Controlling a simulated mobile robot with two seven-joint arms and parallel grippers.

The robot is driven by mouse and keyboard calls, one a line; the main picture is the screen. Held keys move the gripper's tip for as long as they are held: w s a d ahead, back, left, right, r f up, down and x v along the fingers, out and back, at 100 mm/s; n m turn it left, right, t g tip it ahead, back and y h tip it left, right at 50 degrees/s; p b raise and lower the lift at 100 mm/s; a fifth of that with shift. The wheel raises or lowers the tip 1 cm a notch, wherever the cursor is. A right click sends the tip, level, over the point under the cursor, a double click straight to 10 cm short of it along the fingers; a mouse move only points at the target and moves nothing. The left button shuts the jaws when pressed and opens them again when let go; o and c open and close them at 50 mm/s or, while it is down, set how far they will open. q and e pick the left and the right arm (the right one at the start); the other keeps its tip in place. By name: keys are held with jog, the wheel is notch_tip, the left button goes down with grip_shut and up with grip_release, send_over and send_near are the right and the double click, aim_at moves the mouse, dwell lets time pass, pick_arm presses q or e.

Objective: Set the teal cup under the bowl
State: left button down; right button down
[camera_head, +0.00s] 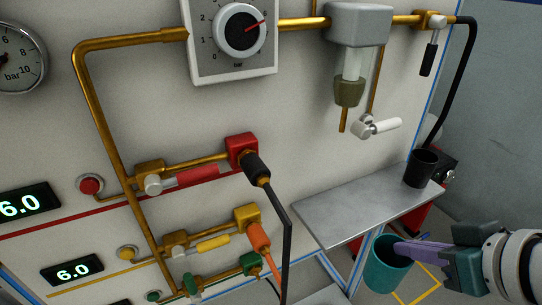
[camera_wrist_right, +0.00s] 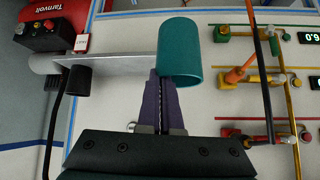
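The teal cup (camera_head: 385,268) hangs upright, mouth up, in front of the metal shelf and below its level in the head view. My right gripper (camera_head: 413,251) is closed at the cup's right rim, with purple fingers that appear to pinch its wall. In the wrist view the teal cup (camera_wrist_right: 181,50) is just beyond the closed fingertips of the right gripper (camera_wrist_right: 157,78). The bowl (camera_head: 350,92), a clear and brownish cup under a grey housing, is on the wall panel, up and left of the teal cup. A short brass drain pipe points down from it. My left gripper is out of view.
The metal shelf (camera_head: 345,210) is mostly bare below the bowl. A black cup (camera_head: 421,168) stands at its right end. A white-handled valve (camera_head: 378,126) projects beside the drain. A black hose (camera_head: 455,90) hangs at right. Coloured valves and pipes fill the panel's left.

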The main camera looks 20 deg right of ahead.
jog(key=w, duration=0.9)
jog(key=w+b, duration=0.1)
jog(key=w, duration=0.3)
jog(key=shift+w+d, duration=0.15)
jog(key=shift+d, duration=0.2)
jog(key=w+b, duration=0.1)
jog(key=w, duration=0.3)
jog(key=shift+d, duration=0.1)
jog(key=shift+f, duration=0.2)
jog(key=shift+f, duration=0.15)
jog(key=c, duration=1.1)
grip_release()
